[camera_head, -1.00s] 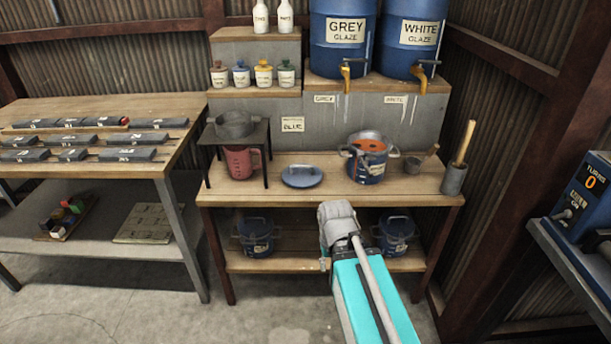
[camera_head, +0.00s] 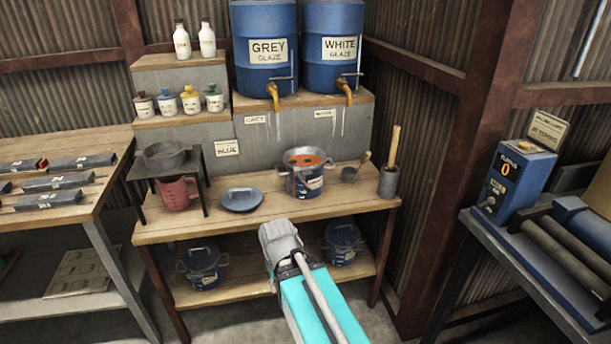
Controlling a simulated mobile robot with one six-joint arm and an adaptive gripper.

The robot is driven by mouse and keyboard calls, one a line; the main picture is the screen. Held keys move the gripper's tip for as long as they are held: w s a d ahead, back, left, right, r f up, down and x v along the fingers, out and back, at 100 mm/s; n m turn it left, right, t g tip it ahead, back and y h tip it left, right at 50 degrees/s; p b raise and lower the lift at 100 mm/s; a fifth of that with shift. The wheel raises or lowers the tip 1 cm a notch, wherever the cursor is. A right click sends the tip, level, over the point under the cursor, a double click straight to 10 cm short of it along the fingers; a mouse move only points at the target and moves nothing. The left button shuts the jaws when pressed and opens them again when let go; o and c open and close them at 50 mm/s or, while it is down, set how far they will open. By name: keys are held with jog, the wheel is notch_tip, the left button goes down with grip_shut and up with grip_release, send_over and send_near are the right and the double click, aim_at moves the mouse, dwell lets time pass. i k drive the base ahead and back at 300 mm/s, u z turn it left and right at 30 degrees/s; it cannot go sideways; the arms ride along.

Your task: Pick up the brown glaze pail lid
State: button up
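A round blue lid (camera_head: 241,200) with a small handle on top lies flat on the wooden bench, left of an open blue pail (camera_head: 304,184) with orange-brown glaze at its top. The lid is in clear view and nothing covers it. My arm reaches in from the bottom, and its grey joint (camera_head: 280,240) shows in front of the bench's front edge, below and right of the lid. My gripper's fingers cannot be made out; the arm hides that area.
A black stand (camera_head: 193,162) with a grey bowl, a red jug (camera_head: 176,194) under it, is left of the lid. A ladle and a grey cylinder (camera_head: 388,182) stand right of the pail. Two lidded pails are on the lower shelf. A blue machine (camera_head: 515,180) is at the right.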

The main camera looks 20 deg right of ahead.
aim_at(239, 197)
jog(key=k, duration=0.5)
jog(key=u, duration=0.95)
jog(key=i, duration=1.1)
jog(key=z, duration=0.05)
